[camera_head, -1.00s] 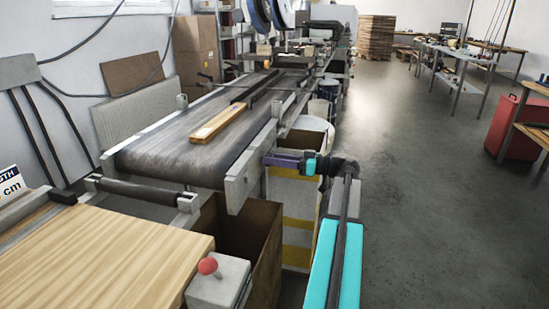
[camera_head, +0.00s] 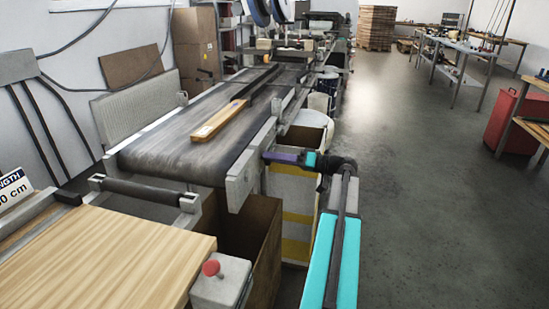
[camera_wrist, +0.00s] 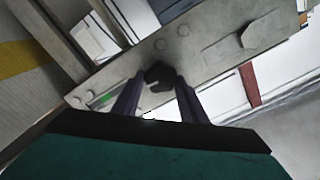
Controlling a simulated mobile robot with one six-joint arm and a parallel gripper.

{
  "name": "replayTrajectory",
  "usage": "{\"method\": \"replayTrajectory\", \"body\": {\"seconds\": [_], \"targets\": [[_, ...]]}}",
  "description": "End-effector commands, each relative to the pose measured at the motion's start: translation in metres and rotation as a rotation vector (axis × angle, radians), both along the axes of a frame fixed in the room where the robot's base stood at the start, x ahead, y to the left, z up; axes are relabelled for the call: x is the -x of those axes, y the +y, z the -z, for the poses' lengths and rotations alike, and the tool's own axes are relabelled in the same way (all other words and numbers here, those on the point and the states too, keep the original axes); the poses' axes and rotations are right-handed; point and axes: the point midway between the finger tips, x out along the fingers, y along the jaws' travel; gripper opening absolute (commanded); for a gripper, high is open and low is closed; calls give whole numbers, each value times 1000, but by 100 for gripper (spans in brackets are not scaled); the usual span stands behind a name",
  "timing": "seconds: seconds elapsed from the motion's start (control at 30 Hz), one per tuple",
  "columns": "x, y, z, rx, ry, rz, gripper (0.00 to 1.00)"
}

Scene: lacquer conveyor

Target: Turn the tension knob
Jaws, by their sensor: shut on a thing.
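The tension knob (camera_wrist: 159,74) is a small black knob on the side rail (camera_wrist: 200,50) of the conveyor, seen in the wrist view. The dark fingers of my gripper (camera_wrist: 158,92) close around it from both sides. In the head view my gripper (camera_head: 272,156) reaches left to the conveyor's side at its near right end, and the knob is hidden there. The conveyor belt (camera_head: 175,152) is dark grey and carries a wooden piece (camera_head: 219,119).
A red button (camera_head: 211,267) on a grey box stands at the front, beside a wooden table top (camera_head: 90,262). A brown bin (camera_head: 256,235) and a white-and-yellow box (camera_head: 292,195) stand under the conveyor. The floor to the right (camera_head: 430,200) is clear.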

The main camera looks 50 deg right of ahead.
Motion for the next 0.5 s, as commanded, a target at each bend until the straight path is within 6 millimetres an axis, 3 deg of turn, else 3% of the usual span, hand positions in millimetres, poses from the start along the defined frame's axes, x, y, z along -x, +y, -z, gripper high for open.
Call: {"method": "replayTrajectory", "body": {"seconds": [0.13,0.17,0.23,0.5], "targets": [[1,-2,0,1,0,6,16],[1,-2,0,1,0,6,42],[0,-2,0,1,0,5,54],[0,0,0,2,-1,1,57]]}}
